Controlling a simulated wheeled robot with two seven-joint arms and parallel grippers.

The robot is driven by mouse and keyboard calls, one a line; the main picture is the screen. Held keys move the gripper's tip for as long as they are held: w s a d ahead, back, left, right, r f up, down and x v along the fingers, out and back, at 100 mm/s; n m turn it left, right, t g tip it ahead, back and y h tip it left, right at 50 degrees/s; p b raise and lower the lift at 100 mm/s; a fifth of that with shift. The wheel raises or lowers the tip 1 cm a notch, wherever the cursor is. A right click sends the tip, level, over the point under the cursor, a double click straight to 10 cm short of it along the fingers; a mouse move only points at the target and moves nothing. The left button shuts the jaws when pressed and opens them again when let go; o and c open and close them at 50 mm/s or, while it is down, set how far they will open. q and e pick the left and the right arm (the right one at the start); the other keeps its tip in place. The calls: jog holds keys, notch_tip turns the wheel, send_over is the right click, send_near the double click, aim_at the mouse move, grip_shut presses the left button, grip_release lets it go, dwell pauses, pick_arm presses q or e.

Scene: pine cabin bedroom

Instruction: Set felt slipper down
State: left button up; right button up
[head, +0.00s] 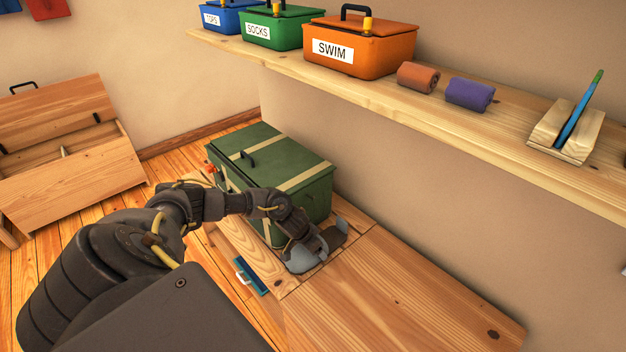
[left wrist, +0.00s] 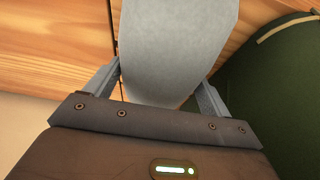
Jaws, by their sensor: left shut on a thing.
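The grey felt slipper (left wrist: 175,45) fills the space between the fingers of my left gripper (left wrist: 159,78) in the left wrist view. The gripper is shut on it. In the head view, my left gripper (head: 303,248) is beside the near right corner of the green trunk, over wooden boards. The slipper (head: 328,243) shows there as a small grey shape, partly covered by my gripper. I cannot tell whether it touches the wood below. My right gripper is not in view.
The green trunk (head: 283,165) stands close by. A bare wooden top (head: 400,305) lies to the right. A blue-handled item (head: 250,276) lies in front. The wall shelf (head: 440,110) carries labelled bins, two rolls and a wooden holder. A wooden chest (head: 65,150) stands at left.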

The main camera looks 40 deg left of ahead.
pick_arm(q)
jog(key=shift+r, duration=0.1)
jog(key=shift+r, duration=0.3)
notch_tip(320, 180, up, 2)
jog(key=shift+p, duration=0.45)
jog(key=s+r, duration=0.1)
jog(key=s+d+r+p, duration=0.1)
jog(key=r, duration=0.2)
jog(key=shift+s+d+r+p, duration=0.35)
jog(key=shift+s+d, duration=0.05)
jog(key=s+d+r+p, duration=0.3)
jog(key=s+d+r, duration=0.2)
jog(key=s, duration=0.4)
jog(key=shift+d+r, duration=0.3)
jog(key=shift+d, duration=0.1)
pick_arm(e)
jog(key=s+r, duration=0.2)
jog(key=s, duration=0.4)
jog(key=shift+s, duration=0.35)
